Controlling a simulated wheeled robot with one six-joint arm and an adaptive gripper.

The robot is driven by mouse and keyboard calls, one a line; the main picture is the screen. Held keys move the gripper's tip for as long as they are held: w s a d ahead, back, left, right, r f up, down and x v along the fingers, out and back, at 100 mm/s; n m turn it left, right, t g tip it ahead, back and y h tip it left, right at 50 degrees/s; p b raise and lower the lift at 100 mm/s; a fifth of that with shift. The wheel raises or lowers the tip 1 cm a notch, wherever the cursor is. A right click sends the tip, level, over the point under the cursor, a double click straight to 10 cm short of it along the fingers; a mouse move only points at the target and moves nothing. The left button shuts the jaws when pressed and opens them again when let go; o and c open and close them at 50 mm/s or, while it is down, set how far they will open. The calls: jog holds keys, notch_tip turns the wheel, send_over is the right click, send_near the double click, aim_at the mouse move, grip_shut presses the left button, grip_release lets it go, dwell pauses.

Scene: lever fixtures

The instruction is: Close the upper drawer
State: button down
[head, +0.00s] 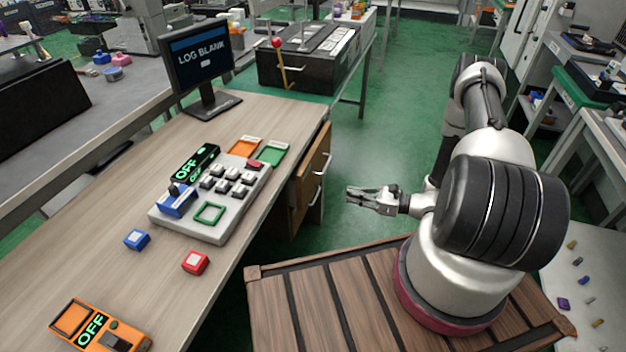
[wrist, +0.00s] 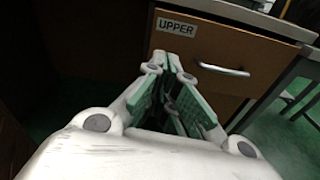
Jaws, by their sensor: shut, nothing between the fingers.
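The upper drawer (head: 309,168) is under the right edge of the wooden desk. It has a brown front and a pale bar handle, and seems to stand out from the cabinet, though by how much is hard to tell. In the wrist view its front (wrist: 205,50) carries an "UPPER" label and the handle (wrist: 223,70) is right of my fingertips. My gripper (head: 349,194) is shut and empty, pointing left at the drawer with a visible gap in the head view. In the wrist view my gripper (wrist: 176,68) overlaps the drawer front below the label.
The desk (head: 130,215) holds a grey button panel (head: 215,232), a monitor (head: 197,57), red and blue blocks and an orange device (head: 95,327). A lower drawer handle (head: 317,197) shows under the upper one. Green floor (head: 355,150) is clear between the desk and my arm.

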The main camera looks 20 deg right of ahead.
jog(key=r, duration=0.2)
jog(key=n, duration=0.1)
send_near(304, 177)
jog(key=shift+t+y, duration=0.4)
jog(key=x, duration=0.3)
jog(key=f+x, duration=0.1)
jog(key=x, duration=0.3)
jog(key=shift+f, duration=0.2)
jog(key=x, duration=0.4)
jog(key=shift+w+a, duration=0.15)
jog(key=shift+a, duration=0.1)
jog(key=shift+w, duration=0.1)
